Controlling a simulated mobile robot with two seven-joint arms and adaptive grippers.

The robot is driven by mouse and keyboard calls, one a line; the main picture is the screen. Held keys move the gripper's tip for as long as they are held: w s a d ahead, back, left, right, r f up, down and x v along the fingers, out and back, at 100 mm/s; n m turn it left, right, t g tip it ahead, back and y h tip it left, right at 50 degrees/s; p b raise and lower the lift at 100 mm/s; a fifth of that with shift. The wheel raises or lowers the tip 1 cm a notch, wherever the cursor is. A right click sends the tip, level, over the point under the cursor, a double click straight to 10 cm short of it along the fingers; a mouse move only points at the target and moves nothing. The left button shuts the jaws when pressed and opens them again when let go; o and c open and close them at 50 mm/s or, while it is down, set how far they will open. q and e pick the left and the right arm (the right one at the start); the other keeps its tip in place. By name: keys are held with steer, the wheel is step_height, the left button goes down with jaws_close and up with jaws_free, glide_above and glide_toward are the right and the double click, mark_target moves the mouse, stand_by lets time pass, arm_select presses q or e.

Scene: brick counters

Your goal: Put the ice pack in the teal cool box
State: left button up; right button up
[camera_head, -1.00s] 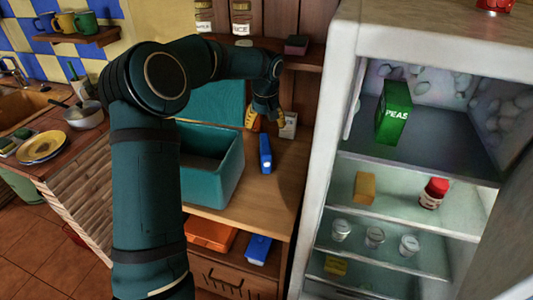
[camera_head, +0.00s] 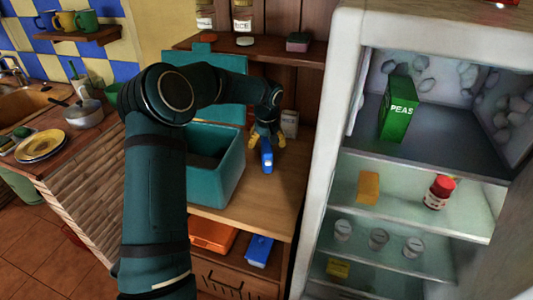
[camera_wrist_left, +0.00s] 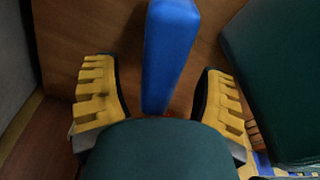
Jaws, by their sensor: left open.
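The blue ice pack (camera_head: 267,158) stands on the wooden counter, just right of the teal cool box (camera_head: 222,172). The cool box is open, with its lid raised at the back. My left gripper (camera_head: 267,142) is above and around the far end of the ice pack, pointing down. In the left wrist view, the ice pack (camera_wrist_left: 168,55) lies between the two yellow fingers of the left gripper (camera_wrist_left: 160,97), with gaps on both sides. The fingers are open. My left arm hides part of the cool box. My right gripper is not in view.
An open fridge (camera_head: 340,60) stands on the right, with a green peas box (camera_head: 398,108) on its upper shelf. A small pale box (camera_head: 290,123) stands behind the gripper. A lower shelf holds an orange box (camera_head: 212,236) and another blue item (camera_head: 259,250).

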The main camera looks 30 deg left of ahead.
arm_select(q)
jaws_close()
steer(key=shift+r, duration=0.1)
